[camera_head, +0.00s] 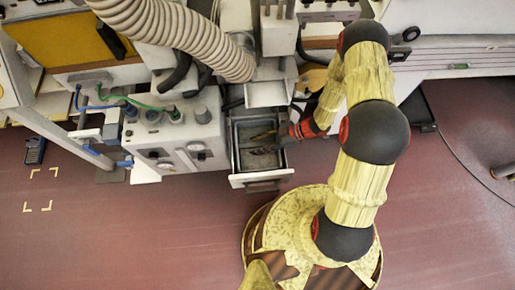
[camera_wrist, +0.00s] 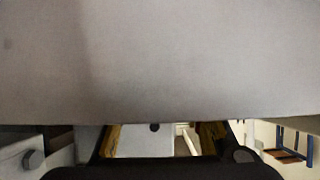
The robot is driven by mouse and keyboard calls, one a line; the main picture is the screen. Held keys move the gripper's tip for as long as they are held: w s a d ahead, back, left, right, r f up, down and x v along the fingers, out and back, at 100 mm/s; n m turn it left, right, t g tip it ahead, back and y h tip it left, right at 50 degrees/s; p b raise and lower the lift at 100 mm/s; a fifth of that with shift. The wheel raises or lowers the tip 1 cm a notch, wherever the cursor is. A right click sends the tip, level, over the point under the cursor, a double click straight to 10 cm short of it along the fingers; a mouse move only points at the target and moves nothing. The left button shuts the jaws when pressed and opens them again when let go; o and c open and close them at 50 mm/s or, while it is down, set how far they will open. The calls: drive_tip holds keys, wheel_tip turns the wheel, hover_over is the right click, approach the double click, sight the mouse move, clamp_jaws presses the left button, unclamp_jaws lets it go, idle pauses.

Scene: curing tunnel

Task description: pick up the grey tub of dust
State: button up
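The grey tub of dust (camera_head: 259,160) appears as an open-topped grey box with grey powder inside, in the head view. It sits in a pulled-out bay under the machine, behind a pale front panel (camera_head: 262,179). My gripper (camera_head: 266,136) reaches in from the right over the tub's back part. Its fingertips are small and partly lost against the tub. In the wrist view, the fingers of my gripper (camera_wrist: 163,142) stand apart with a pale surface between them. I cannot tell whether they touch the tub. A large grey surface fills the upper wrist view, very close.
A white chute (camera_head: 266,94) hangs just above the tub, below a ribbed hose (camera_head: 180,35). A grey control box (camera_head: 178,135) with dials stands close on the left. A long pale machine (camera_head: 460,55) stands at right. The reddish floor (camera_head: 150,220) in front is mostly clear.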

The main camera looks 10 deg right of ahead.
drive_tip(key=shift+c, duration=1.2)
clamp_jaws()
